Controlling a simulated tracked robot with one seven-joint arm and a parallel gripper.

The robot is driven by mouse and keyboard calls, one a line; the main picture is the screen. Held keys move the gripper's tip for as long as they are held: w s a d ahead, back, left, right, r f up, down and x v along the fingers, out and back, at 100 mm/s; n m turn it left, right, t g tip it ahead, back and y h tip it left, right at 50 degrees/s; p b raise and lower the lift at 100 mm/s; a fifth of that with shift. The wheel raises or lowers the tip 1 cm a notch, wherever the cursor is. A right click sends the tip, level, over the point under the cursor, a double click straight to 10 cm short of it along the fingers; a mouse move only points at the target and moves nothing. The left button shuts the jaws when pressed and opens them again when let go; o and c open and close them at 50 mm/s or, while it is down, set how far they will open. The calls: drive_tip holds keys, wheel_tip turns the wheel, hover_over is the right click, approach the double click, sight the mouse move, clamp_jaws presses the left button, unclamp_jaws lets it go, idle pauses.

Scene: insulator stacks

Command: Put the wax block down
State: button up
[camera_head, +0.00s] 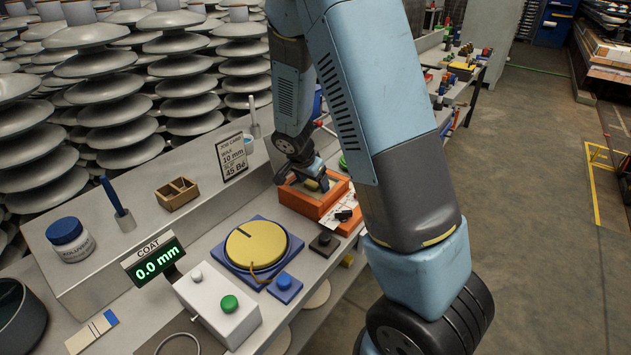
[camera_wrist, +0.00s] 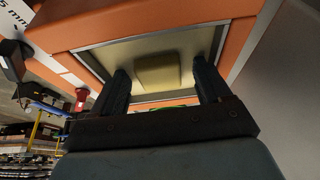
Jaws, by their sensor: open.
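The wax block (camera_wrist: 158,75) is a pale yellow block with rounded edges. In the wrist view it rests on the pale inner surface of an orange box (camera_wrist: 185,32). My gripper (camera_wrist: 162,80) is open, with one dark finger on each side of the block and a visible gap to both. In the head view my gripper (camera_head: 316,184) reaches down into the orange box (camera_head: 301,201) on the bench. The block cannot be made out there, as my gripper and the box wall cover it.
A yellow disc (camera_head: 256,244) on a blue base lies left of the box. A coat display (camera_head: 155,262) reads 0.0 mm. A white control box (camera_head: 218,304) has a green button. A job card (camera_head: 232,157) stands behind. Insulator stacks (camera_head: 110,90) fill the back left. Open floor lies right.

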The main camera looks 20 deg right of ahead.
drive_tip(key=v, duration=1.2)
drive_tip(key=s+d+r+n+t+y, duration=0.1)
drive_tip(key=s+d+r+n+y, duration=0.1)
drive_tip(key=s+r+n, duration=0.3)
drive_tip(key=s+d+r+n+t+y, duration=0.1)
drive_tip(key=s+d+r+n, duration=0.2)
drive_tip(key=s+r, duration=1.1)
drive_tip(key=s+n, duration=0.2)
drive_tip(key=s, duration=0.4)
drive_tip(key=shift+r+n+t+y, duration=0.25)
drive_tip(key=shift+n+t+y, duration=0.15)
drive_tip(key=shift+s+d, duration=0.1)
drive_tip(key=shift+s, duration=0.1)
